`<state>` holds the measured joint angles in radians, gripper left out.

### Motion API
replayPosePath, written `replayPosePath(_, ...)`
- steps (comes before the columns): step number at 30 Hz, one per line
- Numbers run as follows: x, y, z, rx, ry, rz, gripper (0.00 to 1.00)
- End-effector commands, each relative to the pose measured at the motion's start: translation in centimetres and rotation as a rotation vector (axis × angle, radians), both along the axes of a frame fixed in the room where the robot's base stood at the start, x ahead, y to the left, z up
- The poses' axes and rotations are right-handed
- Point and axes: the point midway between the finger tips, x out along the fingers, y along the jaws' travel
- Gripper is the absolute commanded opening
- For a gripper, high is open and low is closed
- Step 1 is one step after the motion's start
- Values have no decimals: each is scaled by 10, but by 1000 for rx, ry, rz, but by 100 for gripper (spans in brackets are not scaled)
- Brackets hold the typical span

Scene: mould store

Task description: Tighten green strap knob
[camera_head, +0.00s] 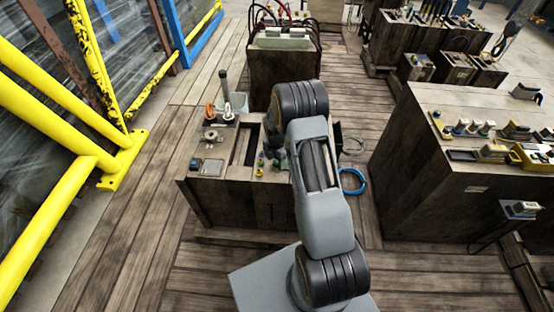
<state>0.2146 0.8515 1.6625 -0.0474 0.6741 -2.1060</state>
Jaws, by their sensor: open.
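A small wooden bench (232,196) stands just beyond my base. On its top, left of my arm, are small yellow-green knob-like parts (260,172) and a darker greenish part (281,160) partly behind the arm. They are too small to tell which is the green strap knob, or whether a strap runs to it. My arm rises in front of the bench and covers its right part. My gripper is hidden behind the arm, so its jaws do not show.
The bench top also carries orange and white hooks (228,112) and a dark upright post (223,88). A blue cable coil (353,181) lies right of my arm. A large tool-covered bench (420,180) stands right. Yellow railings (120,160) bound the left; planks between are clear.

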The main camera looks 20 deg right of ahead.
Motion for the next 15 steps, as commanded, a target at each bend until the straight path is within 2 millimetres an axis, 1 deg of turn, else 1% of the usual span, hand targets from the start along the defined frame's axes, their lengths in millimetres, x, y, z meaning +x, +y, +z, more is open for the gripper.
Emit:
replayPosePath(1,0,0,0,0,0,0,59)
replayPosePath(2,0,0,0,0,0,0,56)
replayPosePath(15,0,0,0,0,0,0,14)
